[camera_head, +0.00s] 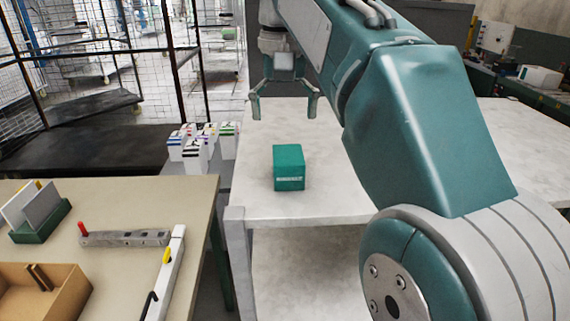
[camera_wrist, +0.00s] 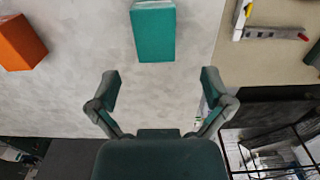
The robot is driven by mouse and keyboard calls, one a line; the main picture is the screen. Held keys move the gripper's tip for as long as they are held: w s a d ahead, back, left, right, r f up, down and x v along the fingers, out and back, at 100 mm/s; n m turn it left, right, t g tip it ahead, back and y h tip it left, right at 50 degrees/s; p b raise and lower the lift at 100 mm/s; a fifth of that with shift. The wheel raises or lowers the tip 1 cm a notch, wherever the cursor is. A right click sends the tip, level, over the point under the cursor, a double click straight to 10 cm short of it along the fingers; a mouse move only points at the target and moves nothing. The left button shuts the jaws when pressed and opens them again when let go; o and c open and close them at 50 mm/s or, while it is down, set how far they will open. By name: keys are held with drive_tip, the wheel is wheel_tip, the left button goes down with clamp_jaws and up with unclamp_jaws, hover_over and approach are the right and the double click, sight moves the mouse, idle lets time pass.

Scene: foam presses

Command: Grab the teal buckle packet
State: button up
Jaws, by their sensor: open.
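The teal buckle packet (camera_head: 289,168) is a small teal box with a pale label strip. It stands on the white table (camera_head: 340,195), near that table's left edge in the head view. It also shows in the wrist view (camera_wrist: 154,32) at the top middle, ahead of the fingers and apart from them. My gripper (camera_head: 284,115) is open and empty, above the table and behind the packet in the head view. Its two spread fingers also show in the wrist view (camera_wrist: 160,82). The packet's underside is hidden.
An orange box (camera_wrist: 19,43) lies on the white table at left in the wrist view. A beige bench (camera_head: 130,205) with a cardboard tray (camera_head: 70,278) and metal bars stands at left. Several white boxes (camera_head: 192,150) stand beyond it. The table around the packet is clear.

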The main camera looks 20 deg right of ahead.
sight(288, 154)
drive_tip(key=f, duration=0.9)
drive_tip(key=shift+d+f, duration=0.3)
drive_tip(key=shift+f, duration=0.1)
drive_tip(key=c, duration=1.2)
